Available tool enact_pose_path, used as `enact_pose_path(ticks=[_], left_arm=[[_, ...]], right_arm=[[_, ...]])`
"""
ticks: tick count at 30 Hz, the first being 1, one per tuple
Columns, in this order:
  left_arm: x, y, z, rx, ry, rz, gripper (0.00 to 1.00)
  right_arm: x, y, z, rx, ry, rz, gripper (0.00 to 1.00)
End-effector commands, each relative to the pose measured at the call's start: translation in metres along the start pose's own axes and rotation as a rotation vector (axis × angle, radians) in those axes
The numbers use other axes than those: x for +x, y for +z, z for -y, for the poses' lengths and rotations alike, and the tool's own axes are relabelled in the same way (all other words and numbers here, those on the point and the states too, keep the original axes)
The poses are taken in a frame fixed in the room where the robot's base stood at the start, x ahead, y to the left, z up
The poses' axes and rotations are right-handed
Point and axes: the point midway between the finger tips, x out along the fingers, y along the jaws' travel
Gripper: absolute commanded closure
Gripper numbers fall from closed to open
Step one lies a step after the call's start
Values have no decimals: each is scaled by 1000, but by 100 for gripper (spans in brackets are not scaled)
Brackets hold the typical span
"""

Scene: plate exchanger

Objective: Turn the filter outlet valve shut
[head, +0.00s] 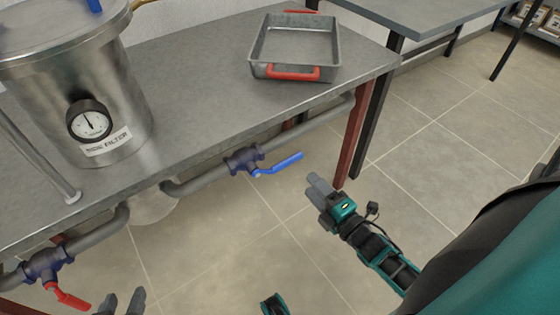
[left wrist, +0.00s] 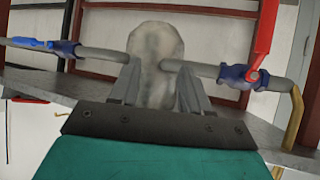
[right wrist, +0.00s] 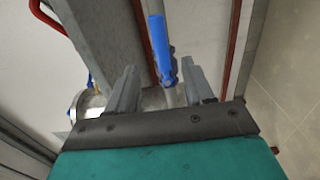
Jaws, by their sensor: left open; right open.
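The blue-handled valve (head: 243,159) sits on the pipe right of the filter (head: 110,90). Its blue lever (head: 278,164) lies roughly along the pipe. The red-handled valve (head: 46,264) is on the pipe to the left, its red lever (head: 68,298) across the pipe. No readable label tells which is the outlet. My right gripper (head: 318,185) is open and empty, just right of the blue lever's tip and apart from it. The blue lever also shows ahead of its fingers in the right wrist view (right wrist: 158,38). My left gripper (head: 122,302) is open and empty, right of the red lever (left wrist: 265,35).
The grey bench (head: 190,70) overhangs the pipes, with a metal tray (head: 293,48) with red handles on it. A dark red bench leg (head: 353,130) stands beyond my right gripper. Another table (head: 420,12) is at the back.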

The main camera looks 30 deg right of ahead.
Motion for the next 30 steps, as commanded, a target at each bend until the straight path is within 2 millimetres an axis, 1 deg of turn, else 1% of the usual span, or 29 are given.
enact_pose_path(ticks=[1,9,12,15,18,21,29,30], left_arm=[[2,3,0,0,1,3,53],[6,14,-3,-3,8,17,53],[7,12,-4,-8,11,9,53],[8,12,-6,-15,14,7,53],[9,13,-8,-19,17,14,53],[9,14,-9,-19,18,17,53],[9,11,-9,-18,18,11,53],[10,11,-9,-17,18,10,53]], right_arm=[[11,0,0,0,4,-1,48],[68,0,1,2,3,-1,48],[85,0,1,2,2,-1,48],[98,0,1,3,1,0,48],[106,0,0,3,0,0,48],[110,0,0,3,-1,0,48],[111,0,0,4,-1,0,48],[111,0,0,4,-1,0,51]])
